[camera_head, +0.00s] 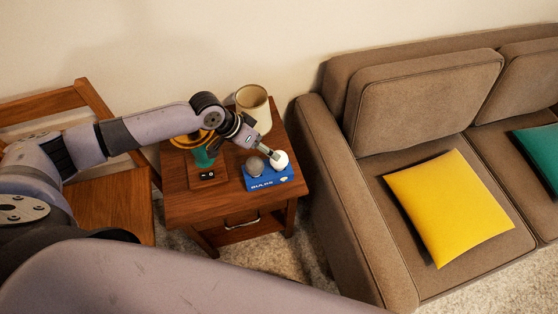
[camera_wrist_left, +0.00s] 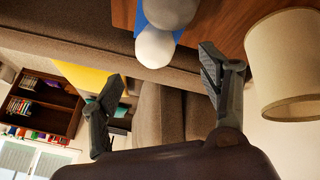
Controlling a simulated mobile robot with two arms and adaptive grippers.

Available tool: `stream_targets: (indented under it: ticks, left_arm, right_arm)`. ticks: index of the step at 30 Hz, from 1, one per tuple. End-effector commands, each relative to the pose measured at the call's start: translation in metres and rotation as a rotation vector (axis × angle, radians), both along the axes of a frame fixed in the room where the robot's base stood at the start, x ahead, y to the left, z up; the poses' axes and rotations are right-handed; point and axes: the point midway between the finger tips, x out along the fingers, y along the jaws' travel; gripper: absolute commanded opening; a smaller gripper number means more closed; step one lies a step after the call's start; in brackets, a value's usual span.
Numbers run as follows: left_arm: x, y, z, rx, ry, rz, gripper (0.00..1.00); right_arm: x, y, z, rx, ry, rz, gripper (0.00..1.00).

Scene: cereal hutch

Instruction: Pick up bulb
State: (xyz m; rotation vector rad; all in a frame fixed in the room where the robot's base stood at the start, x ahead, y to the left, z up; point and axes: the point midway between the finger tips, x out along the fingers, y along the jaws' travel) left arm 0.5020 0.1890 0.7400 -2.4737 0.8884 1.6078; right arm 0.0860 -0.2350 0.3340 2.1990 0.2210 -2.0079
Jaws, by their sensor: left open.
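A white bulb (camera_head: 280,160) and a grey bulb (camera_head: 254,166) sit at a blue box marked "BULBS" (camera_head: 268,180) on the wooden side table (camera_head: 180,205). My left gripper (camera_head: 272,153) comes in from the left, just above and beside the white bulb. In the left wrist view, its fingers (camera_wrist_left: 161,70) are spread apart. The white bulb (camera_wrist_left: 155,48) shows beyond the fingertips, in the gap between them, with the grey bulb (camera_wrist_left: 172,10) behind it. Nothing is held. Whether a finger touches the white bulb is unclear. My right gripper is not in view.
A cream lampshade (camera_head: 252,106) stands behind the gripper. A wooden chair (camera_head: 110,200) stands left, a brown sofa (camera_head: 330,170) right with a yellow cushion (camera_head: 450,205).

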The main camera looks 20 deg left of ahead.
Motion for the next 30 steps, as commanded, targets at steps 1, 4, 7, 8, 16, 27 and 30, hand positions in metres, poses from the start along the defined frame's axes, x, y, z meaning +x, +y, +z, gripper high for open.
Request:
stream_targets:
  ticks: [1, 4, 7, 8, 16, 27, 30]
  left_arm:
    - [0.003, -0.005, -0.008, -0.001, 0.0, 0.0, 0.69]
    - [0.007, -0.01, -0.02, 0.0, 0.0, 0.0, 0.69]
    - [0.009, -0.013, -0.026, 0.0, -0.001, 0.0, 0.69]
    - [0.009, -0.014, -0.027, 0.0, -0.001, 0.0, 0.69]
    - [0.012, -0.032, -0.055, 0.001, 0.001, -0.001, 0.69]
    - [0.018, -0.04, -0.072, 0.0, -0.002, -0.001, 0.69]
    - [0.018, -0.039, -0.072, 0.0, -0.001, -0.001, 0.67]
  right_arm:
    - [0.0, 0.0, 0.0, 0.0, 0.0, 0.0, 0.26]
    - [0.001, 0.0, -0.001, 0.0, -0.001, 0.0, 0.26]
    - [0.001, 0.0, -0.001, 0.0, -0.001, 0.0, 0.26]
    - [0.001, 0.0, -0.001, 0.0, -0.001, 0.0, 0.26]
    - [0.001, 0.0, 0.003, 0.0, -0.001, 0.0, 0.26]
    - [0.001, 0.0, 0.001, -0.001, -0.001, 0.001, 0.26]
    - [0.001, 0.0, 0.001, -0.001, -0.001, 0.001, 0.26]
